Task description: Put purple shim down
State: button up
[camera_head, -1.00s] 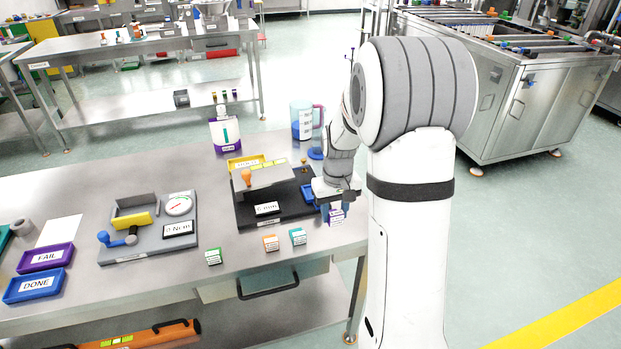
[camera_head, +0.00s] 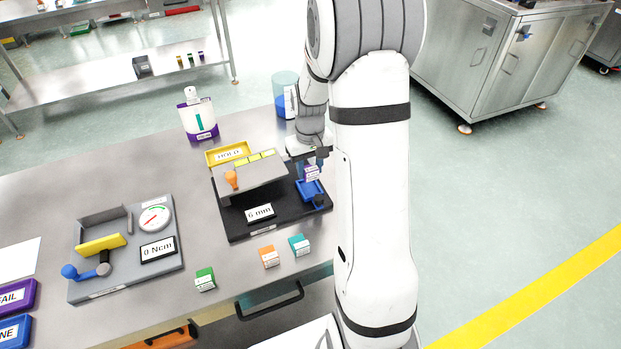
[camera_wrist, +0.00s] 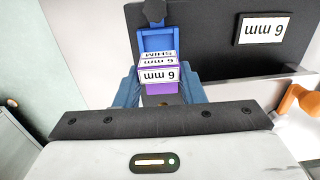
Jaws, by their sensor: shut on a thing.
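The purple shim (camera_head: 312,173) is a small block with a white "6 mm" label. In the wrist view the shim (camera_wrist: 159,88) sits between the two blue fingers of my gripper (camera_wrist: 159,92), which is shut on it. In the head view my gripper (camera_head: 307,165) is at the right side of the black fixture (camera_head: 235,222). The shim is just above or at the blue holder (camera_head: 311,190) there; I cannot tell whether they touch. In the wrist view the blue holder (camera_wrist: 156,40) lies just beyond the shim.
Green (camera_head: 205,279), orange (camera_head: 269,256) and teal (camera_head: 299,245) shims stand along the table's front edge. The fixture has a grey raised plate (camera_head: 262,180), an orange knob (camera_head: 231,179) and a "6 mm" display (camera_head: 260,212). A yellow HOLD tray (camera_head: 215,157) and a blue jug (camera_head: 285,85) are behind.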

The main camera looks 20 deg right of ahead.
aim_at(310, 191)
jog(key=shift+f, duration=2.8)
jog(key=shift+s, duration=0.1)
